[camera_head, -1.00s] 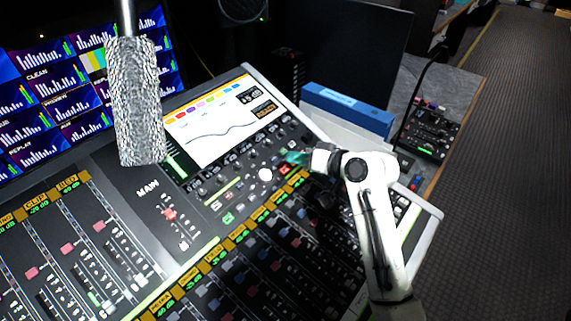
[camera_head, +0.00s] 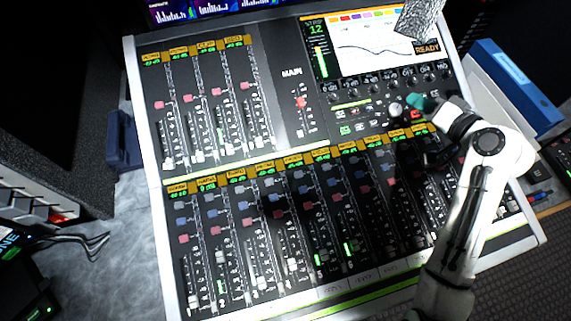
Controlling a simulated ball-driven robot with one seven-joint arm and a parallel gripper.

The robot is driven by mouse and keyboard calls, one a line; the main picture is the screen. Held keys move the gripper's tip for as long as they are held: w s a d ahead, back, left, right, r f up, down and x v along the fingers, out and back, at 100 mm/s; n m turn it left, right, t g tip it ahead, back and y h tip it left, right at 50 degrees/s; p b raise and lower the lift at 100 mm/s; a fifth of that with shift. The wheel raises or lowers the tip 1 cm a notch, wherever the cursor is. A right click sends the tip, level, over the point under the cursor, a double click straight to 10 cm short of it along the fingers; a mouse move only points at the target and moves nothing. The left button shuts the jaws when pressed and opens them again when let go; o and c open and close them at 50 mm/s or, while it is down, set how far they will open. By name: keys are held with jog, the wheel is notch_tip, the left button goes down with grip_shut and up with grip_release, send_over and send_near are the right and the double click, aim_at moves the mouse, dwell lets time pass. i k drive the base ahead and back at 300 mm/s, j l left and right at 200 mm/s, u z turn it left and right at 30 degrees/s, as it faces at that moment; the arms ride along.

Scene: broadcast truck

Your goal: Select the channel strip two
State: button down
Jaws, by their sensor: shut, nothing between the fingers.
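The mixing console (camera_head: 148,150) fills the middle of the view, with a lower row of several channel strips and a shorter row at upper left. Each strip has an orange label, coloured buttons and a fader. The second strip from the left in the lower row (camera_head: 211,215) is in plain view; its label is too small to read surely. My gripper (camera_head: 423,103), with teal fingertips, is shut and empty. It is over the knobs and buttons below the console screen (camera_head: 375,45), far right of that strip. I cannot tell whether it touches the panel.
The screen shows a curve, the number 12 and READY. A fuzzy grey microphone (camera_head: 420,18) hangs over its top right corner. A blue binder (camera_head: 515,85) lies right of the console. Monitors (camera_head: 215,8) stand behind. Grey desk with cables (camera_head: 95,265) is at left.

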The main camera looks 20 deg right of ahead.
aim_at(209, 197)
jog(key=u, duration=0.8)
